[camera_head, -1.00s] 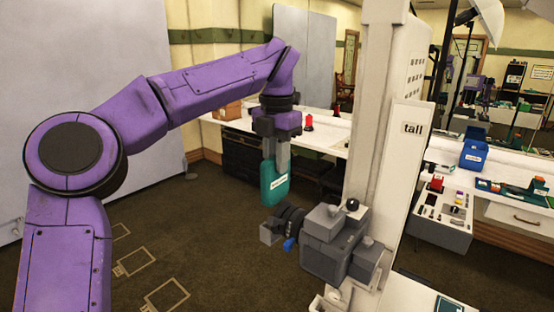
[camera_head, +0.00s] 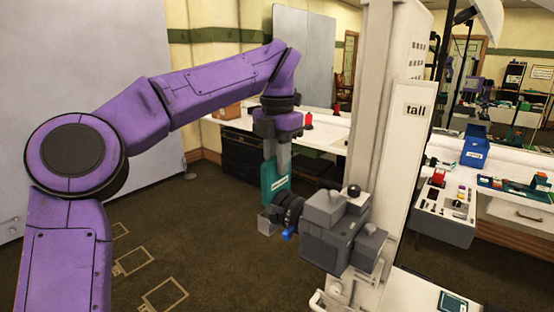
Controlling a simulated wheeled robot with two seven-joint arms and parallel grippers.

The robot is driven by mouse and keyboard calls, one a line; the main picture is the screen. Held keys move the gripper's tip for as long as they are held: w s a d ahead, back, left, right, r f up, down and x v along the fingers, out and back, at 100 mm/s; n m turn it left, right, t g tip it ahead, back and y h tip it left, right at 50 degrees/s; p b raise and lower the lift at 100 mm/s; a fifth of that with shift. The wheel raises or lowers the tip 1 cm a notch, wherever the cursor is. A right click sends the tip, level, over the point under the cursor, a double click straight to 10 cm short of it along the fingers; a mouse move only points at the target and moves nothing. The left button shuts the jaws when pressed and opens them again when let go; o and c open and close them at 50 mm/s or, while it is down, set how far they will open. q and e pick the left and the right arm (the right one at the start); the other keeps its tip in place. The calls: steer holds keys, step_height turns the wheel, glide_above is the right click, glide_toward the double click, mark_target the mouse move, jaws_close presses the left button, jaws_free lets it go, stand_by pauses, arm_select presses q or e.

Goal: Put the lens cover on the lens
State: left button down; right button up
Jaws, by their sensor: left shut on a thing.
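My left gripper (camera_head: 277,152) hangs point-down at the picture's middle and is shut on the teal lens cover (camera_head: 275,180), which carries a white label. The cover hangs below the fingers. A grey camera (camera_head: 332,232) is mounted on a white post, and its dark lens (camera_head: 288,210) points left. The cover's lower end is just above and behind the lens front, where the lens overlaps it in the picture. I cannot tell whether they touch. The lens's front face is turned away from me. My right gripper is out of view.
A white counter with a red item (camera_head: 308,121) stands behind. A blue bin (camera_head: 475,147) and a tray of small items are at the right. Carpet is open at lower left.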

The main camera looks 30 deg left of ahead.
mark_target(278, 177)
arm_select(q)
steer(key=shift+w+f, duration=0.1)
steer(key=shift+f, duration=0.25)
stand_by(0.6)
steer(key=shift+f, duration=0.1)
steer(key=shift+f+b, duration=0.75)
steer(key=shift+f, duration=0.15)
steer(key=shift+f+b, duration=0.7)
steer(key=shift+f, duration=0.2)
steer(key=c, duration=0.9)
jaws_free()
steer(key=shift+r, duration=0.1)
